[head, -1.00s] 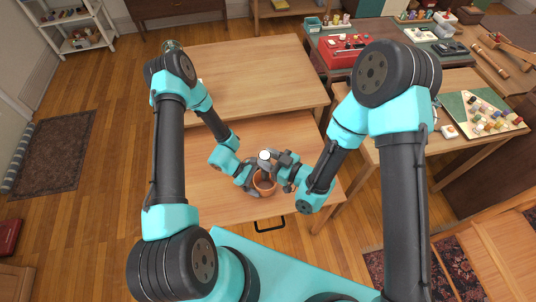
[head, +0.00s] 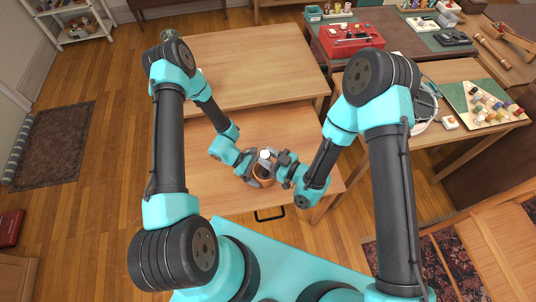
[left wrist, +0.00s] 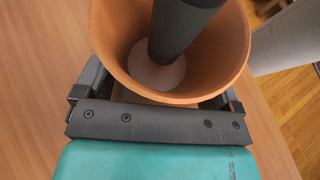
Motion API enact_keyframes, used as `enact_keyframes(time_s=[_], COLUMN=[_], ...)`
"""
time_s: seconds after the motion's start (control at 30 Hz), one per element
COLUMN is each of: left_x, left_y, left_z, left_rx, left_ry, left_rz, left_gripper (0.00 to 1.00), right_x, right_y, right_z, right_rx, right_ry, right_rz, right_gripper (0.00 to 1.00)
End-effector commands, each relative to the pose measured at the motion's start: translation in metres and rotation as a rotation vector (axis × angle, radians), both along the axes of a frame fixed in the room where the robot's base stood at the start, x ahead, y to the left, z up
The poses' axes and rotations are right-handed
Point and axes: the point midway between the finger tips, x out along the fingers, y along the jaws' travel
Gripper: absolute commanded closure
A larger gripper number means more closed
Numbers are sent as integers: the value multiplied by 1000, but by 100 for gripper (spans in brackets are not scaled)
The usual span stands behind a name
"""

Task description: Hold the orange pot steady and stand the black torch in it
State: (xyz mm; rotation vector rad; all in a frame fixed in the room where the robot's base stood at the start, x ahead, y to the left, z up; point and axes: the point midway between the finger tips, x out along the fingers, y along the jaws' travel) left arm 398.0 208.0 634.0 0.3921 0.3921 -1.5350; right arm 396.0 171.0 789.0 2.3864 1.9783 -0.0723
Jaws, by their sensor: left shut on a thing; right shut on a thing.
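The orange pot (head: 265,182) stands on the near part of the wooden table. My left gripper (head: 262,176) is shut on it, and in the left wrist view its fingers lie on both sides of the pot (left wrist: 112,45). The black torch (left wrist: 178,32) reaches down inside the pot, fairly upright. Its lower end is close above a pale round patch on the pot's floor; I cannot tell whether it touches. The torch's pale top (head: 265,154) shows in the head view. My right gripper (head: 274,162) is shut on the torch from the right, above the pot.
The wooden table (head: 250,75) is clear behind my grippers. A drawer-like handle (head: 270,215) shows at its near edge. To the right, side tables hold a red case (head: 351,39), a board with several small jars (head: 487,104) and tools.

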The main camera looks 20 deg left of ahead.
Motion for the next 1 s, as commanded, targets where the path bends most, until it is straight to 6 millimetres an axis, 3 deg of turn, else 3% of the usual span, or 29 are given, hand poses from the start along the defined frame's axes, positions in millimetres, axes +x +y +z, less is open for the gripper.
enact_keyframes(time_s=[0.33,0.37,0.63,1.0], left_x=[0,0,0,0], left_y=[0,0,0,0], left_z=[0,0,0,0], left_rx=[-1,-1,-1,-1], left_ry=[0,0,0,0], left_rz=[0,0,0,0], left_gripper=[24,24,24,24], right_x=[0,0,0,0], right_y=[0,0,0,-4], right_z=[-1,-1,-1,-1], right_rx=[1,1,1,0], right_ry=[0,0,0,1], right_rz=[0,0,0,-1], right_gripper=[89,59,33,32])
